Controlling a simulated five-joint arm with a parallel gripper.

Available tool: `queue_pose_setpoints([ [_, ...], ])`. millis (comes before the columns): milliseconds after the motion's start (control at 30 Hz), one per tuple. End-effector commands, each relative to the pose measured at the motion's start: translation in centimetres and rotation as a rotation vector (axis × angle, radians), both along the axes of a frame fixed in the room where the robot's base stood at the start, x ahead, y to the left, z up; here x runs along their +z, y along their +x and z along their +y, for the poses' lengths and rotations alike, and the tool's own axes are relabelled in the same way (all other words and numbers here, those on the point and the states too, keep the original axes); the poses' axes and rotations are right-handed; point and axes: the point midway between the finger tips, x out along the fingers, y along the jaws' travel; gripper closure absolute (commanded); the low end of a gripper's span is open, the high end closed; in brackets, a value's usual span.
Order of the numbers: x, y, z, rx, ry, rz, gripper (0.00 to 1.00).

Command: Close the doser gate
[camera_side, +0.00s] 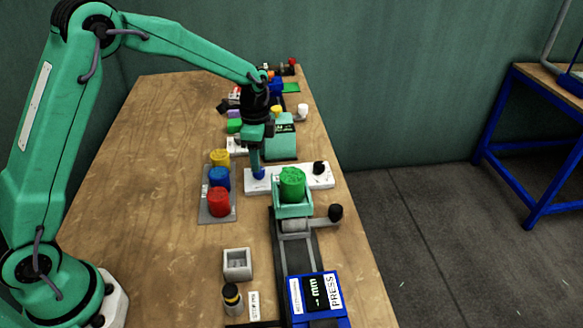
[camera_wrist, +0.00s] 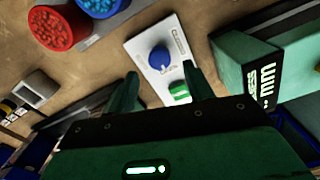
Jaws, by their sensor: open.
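I cannot tell for sure which part is the doser gate. A white plate (camera_side: 300,178) lies across the bench, with a blue knob (camera_side: 258,175) at its left end and a black knob (camera_side: 319,167) at its right. In the wrist view the plate (camera_wrist: 140,47) carries the blue knob (camera_wrist: 159,59) and a green part (camera_wrist: 180,91). My gripper (camera_side: 256,164) points down over the plate's left end, close to the blue knob. In the wrist view my gripper (camera_wrist: 160,86) has its fingers apart with nothing held; contact with the knob cannot be told.
A green-filled holder (camera_side: 292,186) stands on a rail beside a black-ended lever (camera_side: 336,212). A blue press unit (camera_side: 319,297) is nearest the camera. Yellow, blue and red (camera_side: 218,202) cups stand left. A teal box (camera_side: 281,141) stands behind. The bench's left side is clear.

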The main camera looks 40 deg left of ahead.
Motion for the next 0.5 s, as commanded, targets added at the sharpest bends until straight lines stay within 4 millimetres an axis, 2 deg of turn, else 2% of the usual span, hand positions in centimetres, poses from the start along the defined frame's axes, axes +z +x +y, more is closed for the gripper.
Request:
queue_pose_setpoints([
  [200,-2.7,-0.1,0.0,0.0,0.0,0.004,0.48],
  [500,-4.0,0.0,0.0,0.0,0.0,0.001,0.48],
])
